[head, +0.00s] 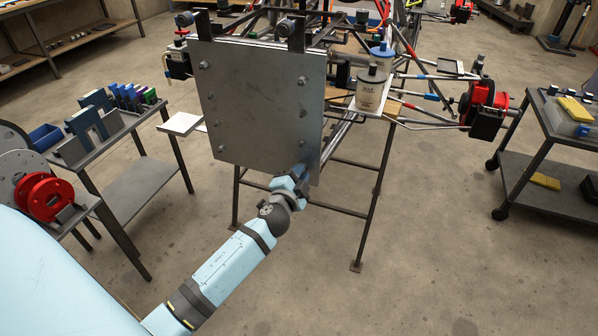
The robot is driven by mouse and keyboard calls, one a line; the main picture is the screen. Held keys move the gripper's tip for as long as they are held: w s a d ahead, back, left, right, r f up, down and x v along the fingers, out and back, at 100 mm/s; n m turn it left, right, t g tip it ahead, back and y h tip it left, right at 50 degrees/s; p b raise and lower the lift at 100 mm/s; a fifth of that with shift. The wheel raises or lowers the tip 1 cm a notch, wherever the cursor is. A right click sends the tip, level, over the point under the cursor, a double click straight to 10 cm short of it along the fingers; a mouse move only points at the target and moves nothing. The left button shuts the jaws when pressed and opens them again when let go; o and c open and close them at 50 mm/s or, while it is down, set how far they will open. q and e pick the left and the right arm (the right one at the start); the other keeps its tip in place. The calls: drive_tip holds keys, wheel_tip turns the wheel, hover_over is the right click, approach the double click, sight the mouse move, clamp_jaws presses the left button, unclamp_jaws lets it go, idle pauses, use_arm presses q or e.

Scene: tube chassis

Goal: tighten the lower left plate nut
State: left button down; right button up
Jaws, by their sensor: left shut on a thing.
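The grey metal plate (255,110) stands upright at the front of the tube chassis. An upper left nut (204,65), an upper right nut (302,83) and a lower left nut (221,149) show on its face. My left gripper (299,172) is at the plate's lower right corner in the picture, shut on what appears to be the nut there. The gripper and wrist hide that nut, and the fingertips are hard to make out. The lower left nut in the picture stands clear, with no gripper at it. My right gripper is not in view.
Two cans (370,88) stand on a board right of the plate. A side table (110,125) with colored blocks is at left. A dark cart (545,150) with boxes is at right. The floor in front of the chassis is clear.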

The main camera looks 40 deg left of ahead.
use_arm(q)
drive_tip(key=m+p, duration=0.3)
drive_tip(key=m, duration=0.6)
drive_tip(key=m+p, duration=0.3)
drive_tip(key=m, duration=0.6)
drive_tip(key=shift+s+f+m+p, duration=0.1)
drive_tip(key=shift+f+m+p, duration=0.1)
drive_tip(key=shift+m+p, duration=0.1)
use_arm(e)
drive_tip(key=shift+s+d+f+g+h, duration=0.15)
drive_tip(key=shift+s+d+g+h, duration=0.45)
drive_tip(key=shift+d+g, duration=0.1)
use_arm(q)
drive_tip(key=shift+f+m, duration=0.1)
drive_tip(key=shift+m, duration=0.2)
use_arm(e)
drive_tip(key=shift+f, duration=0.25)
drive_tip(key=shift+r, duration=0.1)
